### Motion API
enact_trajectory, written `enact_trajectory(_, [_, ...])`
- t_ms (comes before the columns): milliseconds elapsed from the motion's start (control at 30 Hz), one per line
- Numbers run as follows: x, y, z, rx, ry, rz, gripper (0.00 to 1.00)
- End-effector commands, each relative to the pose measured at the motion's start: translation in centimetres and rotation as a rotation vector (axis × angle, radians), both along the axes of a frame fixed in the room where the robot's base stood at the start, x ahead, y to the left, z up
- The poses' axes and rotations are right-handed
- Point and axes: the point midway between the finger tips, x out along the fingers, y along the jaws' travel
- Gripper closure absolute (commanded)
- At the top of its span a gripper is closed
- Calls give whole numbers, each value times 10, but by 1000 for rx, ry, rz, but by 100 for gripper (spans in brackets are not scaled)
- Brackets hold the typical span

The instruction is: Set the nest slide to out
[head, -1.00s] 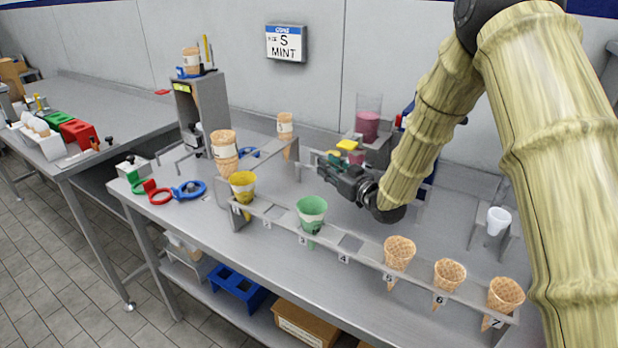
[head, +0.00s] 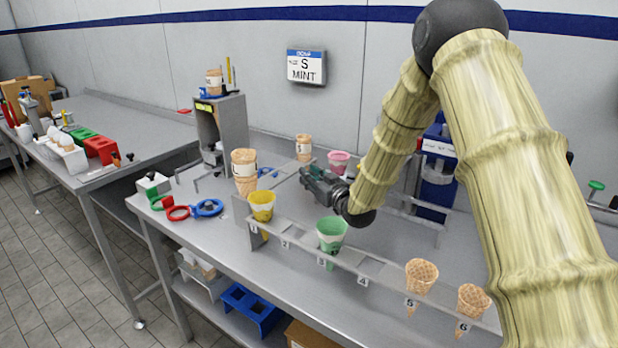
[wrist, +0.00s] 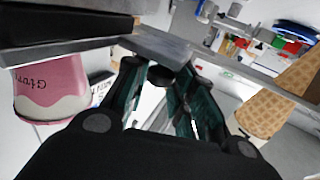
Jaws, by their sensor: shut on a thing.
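My gripper (head: 318,180) is low over the bench, behind the numbered front rack, near the yellow and green cups. In the wrist view its teal fingers (wrist: 160,95) are on either side of a small dark round knob (wrist: 160,76), and it is shut on it. The knob lies just below a grey metal bar (wrist: 162,45). I cannot tell how far the nest slide is out, because my gripper hides most of it in the head view. A pink and white cup (wrist: 50,88) is close on the left of the wrist view.
The front rack (head: 375,268) holds a yellow cup (head: 262,205), a green cup (head: 331,233) and waffle cones (head: 421,276). A tall wrapped cone (head: 244,170) stands left of my gripper. Red and blue rings (head: 207,208) lie at the left end. A sign (head: 306,67) reads S MINT.

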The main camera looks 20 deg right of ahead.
Motion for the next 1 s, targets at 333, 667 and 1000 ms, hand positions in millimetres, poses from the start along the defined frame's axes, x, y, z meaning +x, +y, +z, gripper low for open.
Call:
enact_trajectory(333, [2, 1, 3, 1, -6, 1, 54])
enact_trajectory(667, [-8, -1, 3, 1, -5, 2, 54])
enact_trajectory(1000, [-64, -19, 2, 3, -3, 1, 54])
